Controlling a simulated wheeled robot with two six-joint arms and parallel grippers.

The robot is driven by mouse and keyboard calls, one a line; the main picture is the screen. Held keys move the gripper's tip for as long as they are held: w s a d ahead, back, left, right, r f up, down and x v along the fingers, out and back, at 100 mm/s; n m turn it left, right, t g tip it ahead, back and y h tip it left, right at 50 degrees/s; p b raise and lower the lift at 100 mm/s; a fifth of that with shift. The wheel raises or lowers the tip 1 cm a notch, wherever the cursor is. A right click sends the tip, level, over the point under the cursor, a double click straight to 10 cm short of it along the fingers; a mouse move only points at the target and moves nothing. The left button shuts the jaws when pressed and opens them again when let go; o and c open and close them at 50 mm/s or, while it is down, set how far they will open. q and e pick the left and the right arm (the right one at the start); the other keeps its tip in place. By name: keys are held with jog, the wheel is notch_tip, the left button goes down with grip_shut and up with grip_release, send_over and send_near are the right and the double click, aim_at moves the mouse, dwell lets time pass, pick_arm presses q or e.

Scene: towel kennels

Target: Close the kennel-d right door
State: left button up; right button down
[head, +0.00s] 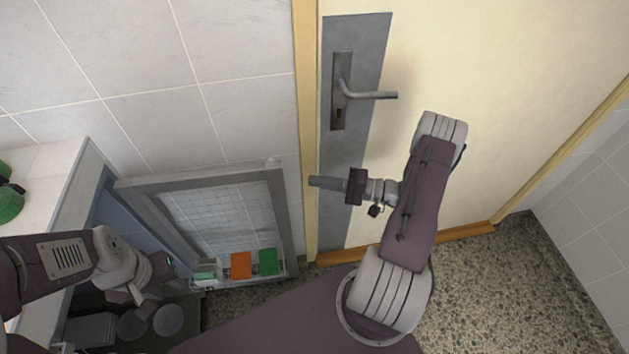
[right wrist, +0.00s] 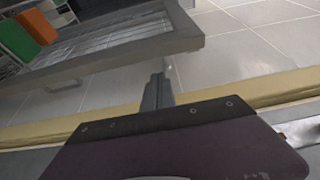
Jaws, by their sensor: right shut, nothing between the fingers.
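A grey-framed wire-mesh kennel door (head: 276,205) stands open, swung out from the cabinet at left, with its free edge toward the yellow door frame. No label on it can be read. Its frame also shows in the right wrist view (right wrist: 120,60). My right gripper (head: 315,181) is shut and empty, just right of the kennel door's free edge; in the right wrist view its fingers (right wrist: 158,88) point toward that frame, and I cannot tell if they touch. My left gripper (head: 146,302) is low at left, by the kennel opening; its fingers are too unclear to judge.
Orange (head: 240,265) and green (head: 268,261) items sit in a rack at the kennel door's bottom. A cream room door (head: 480,110) with a lever handle (head: 372,95) stands behind my right arm. A dark tray with bowls (head: 168,320) is at lower left. Speckled floor (head: 500,290) is clear at right.

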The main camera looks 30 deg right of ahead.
jog(key=x, duration=0.7)
jog(key=shift+w+a, duration=0.15)
jog(key=shift+a, duration=0.2)
